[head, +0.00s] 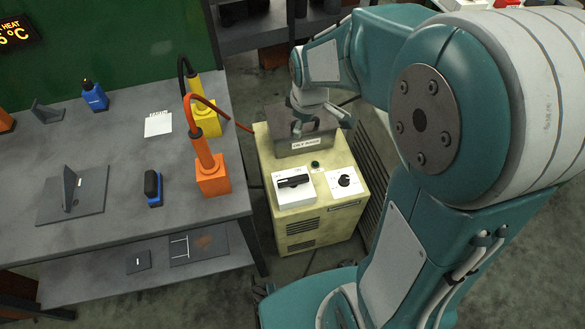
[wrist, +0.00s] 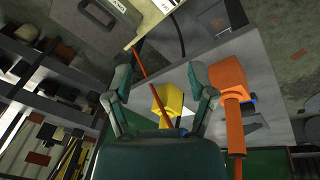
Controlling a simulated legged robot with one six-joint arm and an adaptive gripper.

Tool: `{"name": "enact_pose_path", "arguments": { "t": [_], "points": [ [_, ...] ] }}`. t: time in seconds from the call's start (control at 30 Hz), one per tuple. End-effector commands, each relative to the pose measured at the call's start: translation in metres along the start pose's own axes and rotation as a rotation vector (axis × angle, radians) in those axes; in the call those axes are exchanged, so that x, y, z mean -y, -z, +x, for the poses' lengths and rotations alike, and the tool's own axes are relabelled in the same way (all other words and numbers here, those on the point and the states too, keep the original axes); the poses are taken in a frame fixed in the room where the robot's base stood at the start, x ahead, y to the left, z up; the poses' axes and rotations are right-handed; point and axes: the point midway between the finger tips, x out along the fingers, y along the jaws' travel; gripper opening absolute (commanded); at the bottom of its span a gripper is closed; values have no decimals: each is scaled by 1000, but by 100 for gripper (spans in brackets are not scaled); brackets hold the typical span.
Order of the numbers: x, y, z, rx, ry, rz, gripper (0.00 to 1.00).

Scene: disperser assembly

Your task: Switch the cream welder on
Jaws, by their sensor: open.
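The cream welder (head: 290,223) stands on the floor right of the workbench. On its top, a white plate (head: 284,195) carries a black switch handle (head: 293,183), lying roughly across the plate. Beside it are a round black dial (head: 344,181) on a white plate and a small green lamp or button (head: 315,164); I cannot tell if it is lit. My gripper (wrist: 160,82) is open and empty in the wrist view. In the head view my wrist is above the back of the welder, apart from the switch. The welder's edge shows at the top of the wrist view (wrist: 145,22).
A grey labelled box (head: 303,143) stands at the back of the welder's top. Shelves stand behind.

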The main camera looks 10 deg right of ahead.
Motion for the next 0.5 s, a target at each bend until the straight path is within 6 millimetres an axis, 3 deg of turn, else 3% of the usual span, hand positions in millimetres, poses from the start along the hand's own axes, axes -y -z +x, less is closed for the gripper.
{"name": "enact_pose_path", "arguments": {
  "t": [0.03,0.2,0.5],
  "points": [
    [-4,4,20,16,20,-53,71],
    [-14,14,78,47,69,-239,71],
    [-17,13,191,76,168,-556,71]
  ]
}}
